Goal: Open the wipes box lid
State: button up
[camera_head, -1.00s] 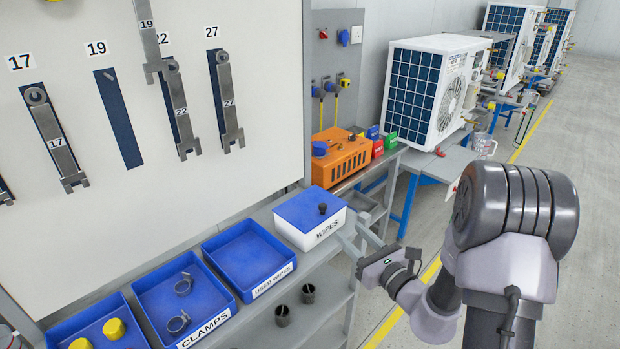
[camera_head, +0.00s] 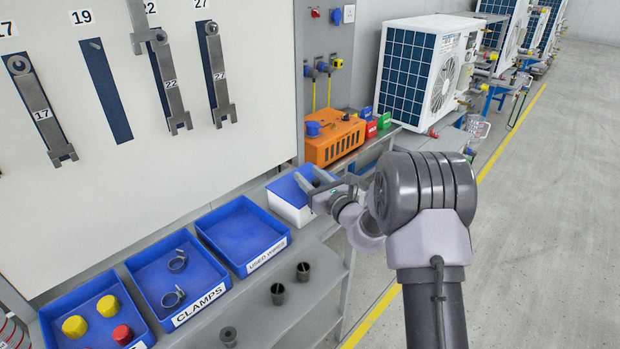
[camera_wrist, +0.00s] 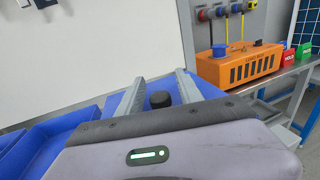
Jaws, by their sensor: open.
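The wipes box (camera_head: 290,208) is white with a blue lid (camera_head: 284,186), and stands on the shelf just left of the orange unit. The lid lies flat and closed on the box. Its dark knob (camera_wrist: 160,99) shows in the wrist view between the two fingers. My gripper (camera_head: 308,180) is open over the lid, with one finger on each side of the knob. I cannot tell whether the fingers touch it. My gripper and arm hide the right part of the box in the head view.
A blue used wipes tray (camera_head: 240,232) and a blue clamps tray (camera_head: 178,280) stand left of the box. An orange unit (camera_head: 334,138) is behind it. The tool board (camera_head: 200,150) rises close behind the trays. Dark cups (camera_head: 278,293) stand on the lower shelf.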

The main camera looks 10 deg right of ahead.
jog(key=shift+c, duration=0.4)
grip_shut()
dwell(0.9)
